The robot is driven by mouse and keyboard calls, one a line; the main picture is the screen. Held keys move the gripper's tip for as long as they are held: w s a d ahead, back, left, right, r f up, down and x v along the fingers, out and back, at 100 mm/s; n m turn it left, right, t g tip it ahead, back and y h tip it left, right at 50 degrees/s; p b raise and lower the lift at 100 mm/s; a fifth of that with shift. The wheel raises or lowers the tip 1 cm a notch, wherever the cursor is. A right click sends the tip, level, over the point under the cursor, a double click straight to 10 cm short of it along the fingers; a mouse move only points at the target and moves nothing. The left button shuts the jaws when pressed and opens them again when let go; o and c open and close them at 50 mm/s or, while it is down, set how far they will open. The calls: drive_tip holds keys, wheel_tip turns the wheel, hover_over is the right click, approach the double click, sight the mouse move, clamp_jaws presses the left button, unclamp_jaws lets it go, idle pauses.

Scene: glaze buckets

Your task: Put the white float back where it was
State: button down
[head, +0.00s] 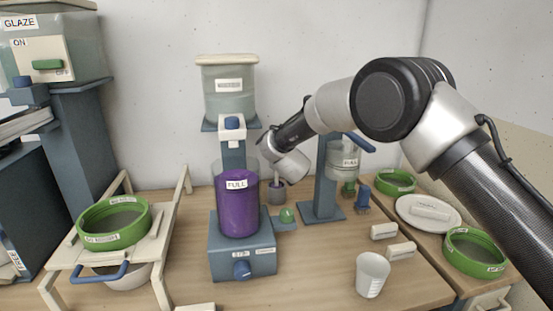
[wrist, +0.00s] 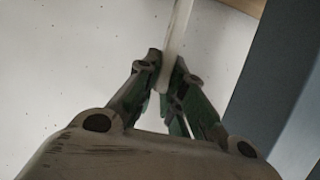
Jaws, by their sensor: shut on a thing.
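In the wrist view my gripper (wrist: 166,82) is shut on a thin off-white strip (wrist: 180,32), which looks like part of the white float; the rest of it runs out of the frame. In the head view my arm reaches in from the right, and its end is just behind and right of the purple-filled bucket (head: 237,212) labelled FULL. The fingers and the float are too small or hidden to make out there. The purple bucket stands on a blue base with a knob (head: 242,269).
A clear container (head: 344,160) labelled FULL hangs on a blue stand at the right. Green-rimmed sieves (head: 113,232) stand left and right. A white plate (head: 450,224), small white blocks and a white cup (head: 371,275) are at the right. A glaze tank (head: 90,50) is upper left.

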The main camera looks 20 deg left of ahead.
drive_tip(key=c, duration=1.5)
unclamp_jaws()
drive_tip(key=shift+f, duration=0.1)
drive_tip(key=shift+s+d+r, duration=0.1)
drive_tip(key=shift+s+r, duration=0.15)
drive_tip(key=v, duration=1.1)
drive_tip(key=shift+s+d, duration=0.1)
drive_tip(key=shift+s, duration=0.15)
